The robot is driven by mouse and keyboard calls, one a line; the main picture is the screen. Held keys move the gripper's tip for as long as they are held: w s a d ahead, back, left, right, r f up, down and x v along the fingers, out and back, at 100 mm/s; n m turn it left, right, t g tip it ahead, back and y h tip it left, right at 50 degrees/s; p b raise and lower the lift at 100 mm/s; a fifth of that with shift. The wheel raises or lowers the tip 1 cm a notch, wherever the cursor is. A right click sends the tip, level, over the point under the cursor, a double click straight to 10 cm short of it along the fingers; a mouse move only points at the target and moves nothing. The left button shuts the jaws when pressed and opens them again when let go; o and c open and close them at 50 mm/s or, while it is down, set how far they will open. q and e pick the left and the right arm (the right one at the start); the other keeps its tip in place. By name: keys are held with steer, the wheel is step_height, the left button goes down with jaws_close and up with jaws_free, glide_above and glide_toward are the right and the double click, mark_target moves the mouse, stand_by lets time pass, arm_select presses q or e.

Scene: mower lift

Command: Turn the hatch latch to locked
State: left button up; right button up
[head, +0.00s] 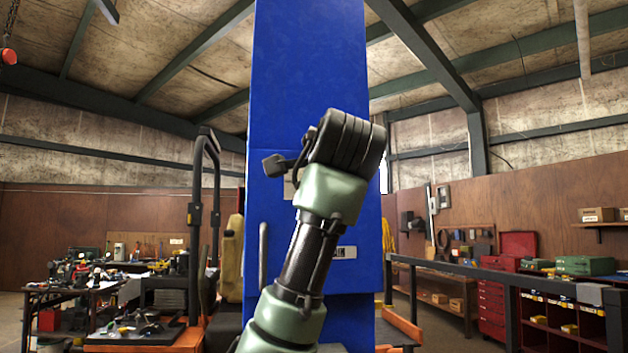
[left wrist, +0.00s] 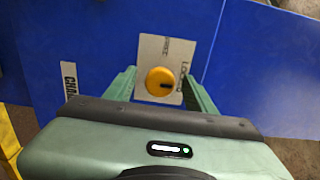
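The latch shows in the left wrist view as a round yellow knob (left wrist: 158,78) with a dark mark pointing right in the picture. It sits on a light grey plate (left wrist: 176,50) with lettering that appears to read LOCKED along its right side. The plate is on a blue surface (left wrist: 255,70). My left gripper (left wrist: 159,74) is open, one green finger on each side of the knob, with visible gaps. In the head view my left arm covers the knob; only a bit of the plate (head: 289,187) shows on the blue cabinet (head: 305,70). My right gripper is not in view.
A grey vertical bar handle (head: 263,255) is on the cabinet's left side. A cluttered workbench (head: 75,288) stands at the left. A dark railing (head: 480,273) and red drawers (head: 492,308) are at the right. A partly hidden label (left wrist: 69,80) is left of the plate.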

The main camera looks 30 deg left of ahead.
arm_select(q)
steer(key=b+v, duration=0.3)
steer(key=v, duration=0.4)
steer(key=shift+s+d, duration=0.25)
steer(key=shift+s, duration=0.05)
steer(key=shift+f, duration=0.1)
stand_by(0.3)
